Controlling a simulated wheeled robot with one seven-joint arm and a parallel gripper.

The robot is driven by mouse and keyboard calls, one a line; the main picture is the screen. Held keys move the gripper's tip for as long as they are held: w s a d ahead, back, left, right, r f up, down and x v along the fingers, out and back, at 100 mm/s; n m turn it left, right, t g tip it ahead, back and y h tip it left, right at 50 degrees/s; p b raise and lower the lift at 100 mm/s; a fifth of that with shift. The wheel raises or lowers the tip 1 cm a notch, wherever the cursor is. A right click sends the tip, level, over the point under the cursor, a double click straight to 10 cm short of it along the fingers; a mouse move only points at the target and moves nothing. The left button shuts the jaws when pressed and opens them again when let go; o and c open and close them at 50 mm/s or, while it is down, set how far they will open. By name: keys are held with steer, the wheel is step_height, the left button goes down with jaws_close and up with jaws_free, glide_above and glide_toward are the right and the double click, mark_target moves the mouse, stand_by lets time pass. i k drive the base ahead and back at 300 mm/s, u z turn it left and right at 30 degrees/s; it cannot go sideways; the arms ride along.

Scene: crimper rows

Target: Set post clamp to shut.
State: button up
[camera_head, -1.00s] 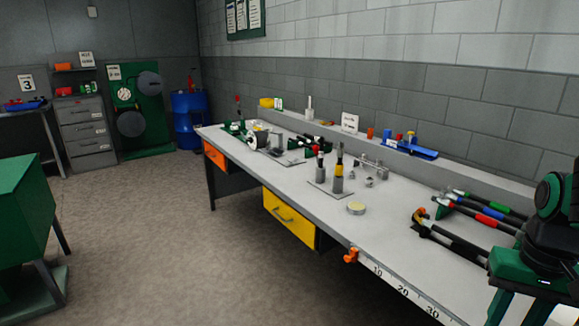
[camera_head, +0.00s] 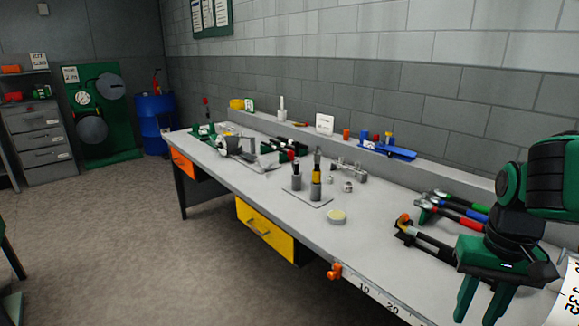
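No thing in view is labelled post clamp, and I cannot tell for sure which one it is. Two upright posts stand on a small grey plate (camera_head: 318,202) on the bench; one post (camera_head: 316,178) has a yellow band, the other (camera_head: 296,176) is grey with a red part. A small metal fixture (camera_head: 350,171) lies behind them. An orange clamp-like piece (camera_head: 335,271) sits on the bench's front edge. My gripper (camera_head: 482,303) hangs at the right, its green fingers pointing down, apart and empty. It is well to the right of the posts.
The long grey bench (camera_head: 377,238) runs along the wall. Tools with coloured handles (camera_head: 452,212) lie near my arm. A yellow drawer (camera_head: 265,231) is under the bench. The floor at left is clear.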

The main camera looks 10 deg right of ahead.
mark_target(291, 153)
steer(key=k, duration=1.15)
steer(key=u, duration=0.8)
steer(key=i, duration=1.05)
steer(key=u, duration=0.35)
steer(key=i, duration=1.1)
steer(key=z, duration=1.05)
steer(key=i, duration=0.8)
steer(key=z, duration=0.45)
